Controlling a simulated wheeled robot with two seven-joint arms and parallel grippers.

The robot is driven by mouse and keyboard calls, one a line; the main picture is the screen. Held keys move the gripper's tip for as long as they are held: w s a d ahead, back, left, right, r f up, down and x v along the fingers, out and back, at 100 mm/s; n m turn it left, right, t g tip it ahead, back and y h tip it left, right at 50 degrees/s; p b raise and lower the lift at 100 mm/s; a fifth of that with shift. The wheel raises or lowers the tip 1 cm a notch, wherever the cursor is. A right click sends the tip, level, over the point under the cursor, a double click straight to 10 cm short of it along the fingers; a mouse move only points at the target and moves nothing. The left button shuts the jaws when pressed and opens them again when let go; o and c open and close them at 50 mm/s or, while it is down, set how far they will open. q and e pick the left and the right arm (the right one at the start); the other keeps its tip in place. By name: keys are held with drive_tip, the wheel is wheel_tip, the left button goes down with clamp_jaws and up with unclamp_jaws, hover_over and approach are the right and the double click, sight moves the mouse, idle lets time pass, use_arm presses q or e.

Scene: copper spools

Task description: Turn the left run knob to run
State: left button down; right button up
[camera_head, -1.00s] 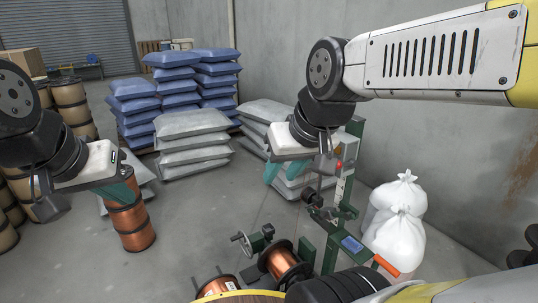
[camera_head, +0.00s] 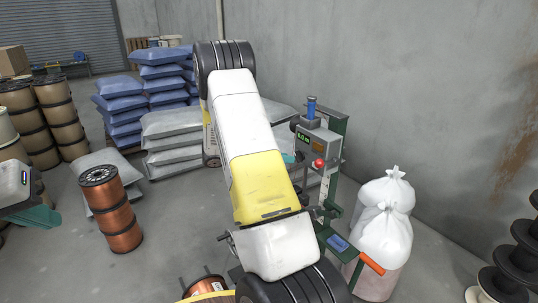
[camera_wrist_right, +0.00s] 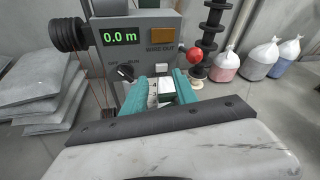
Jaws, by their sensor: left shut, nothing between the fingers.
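The grey control panel (camera_head: 318,145) stands on the green machine. In the right wrist view it shows a green "0.0 m" display (camera_wrist_right: 121,36) and a dark run knob (camera_wrist_right: 126,72) below it, with small lettering around it. I cannot tell the knob's setting. My right gripper (camera_wrist_right: 163,90) has its teal fingers apart, just right of and below the knob and not on it. A white and green piece (camera_wrist_right: 166,86) shows between them; I cannot tell if it is touched. In the head view my arm mostly hides this gripper. My left gripper (camera_head: 38,218) is shut and empty at the far left.
A red button (camera_wrist_right: 195,58) sits right of the fingers.

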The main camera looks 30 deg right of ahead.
sight(298, 156)
drive_tip(key=w+d+f+n+t+h, duration=0.1)
drive_tip(key=w+f+n+t+h, duration=0.2)
drive_tip(key=w+f+n, duration=0.3)
drive_tip(key=d, duration=0.8)
drive_tip(key=shift+w, duration=0.35)
clamp_jaws()
